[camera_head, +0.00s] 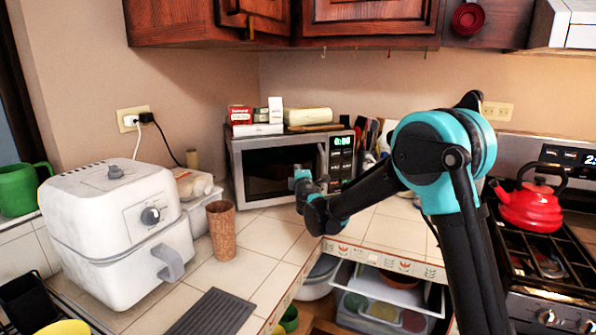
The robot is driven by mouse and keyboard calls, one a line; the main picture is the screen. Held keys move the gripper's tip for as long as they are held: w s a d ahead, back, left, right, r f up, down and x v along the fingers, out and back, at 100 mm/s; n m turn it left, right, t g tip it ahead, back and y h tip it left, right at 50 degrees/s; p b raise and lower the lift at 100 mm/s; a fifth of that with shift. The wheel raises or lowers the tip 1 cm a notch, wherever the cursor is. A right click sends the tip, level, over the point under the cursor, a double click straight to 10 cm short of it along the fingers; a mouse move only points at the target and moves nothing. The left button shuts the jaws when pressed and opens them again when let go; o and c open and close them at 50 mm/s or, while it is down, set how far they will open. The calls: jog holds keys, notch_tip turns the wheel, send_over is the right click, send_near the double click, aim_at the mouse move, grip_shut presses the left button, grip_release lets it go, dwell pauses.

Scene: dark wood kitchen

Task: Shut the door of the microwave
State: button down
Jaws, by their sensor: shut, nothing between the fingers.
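The microwave (236,168) stands in the back corner of the tiled counter, with a steel frame, a dark door window and a lit green display. Its door (268,172) looks flush or nearly flush with the front; from this angle I cannot tell whether a small gap is left. My gripper (302,178) is shut and empty, in front of the right part of the door, near the control panel (341,158). My gripper and wrist hide the lower right of the door. I cannot tell whether the fingers touch it.
Boxes and packets (268,116) lie on top of the microwave. A white air fryer (110,225), a cork-coloured cup (222,232) and a food container (198,195) stand to the left. An open drawer (388,310) is below the counter. A red kettle (532,206) sits on the stove.

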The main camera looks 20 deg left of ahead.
jog(key=v, duration=0.6)
jog(key=shift+s+d, duration=0.2)
jog(key=shift+s, duration=0.15)
jog(key=shift+d, duration=0.1)
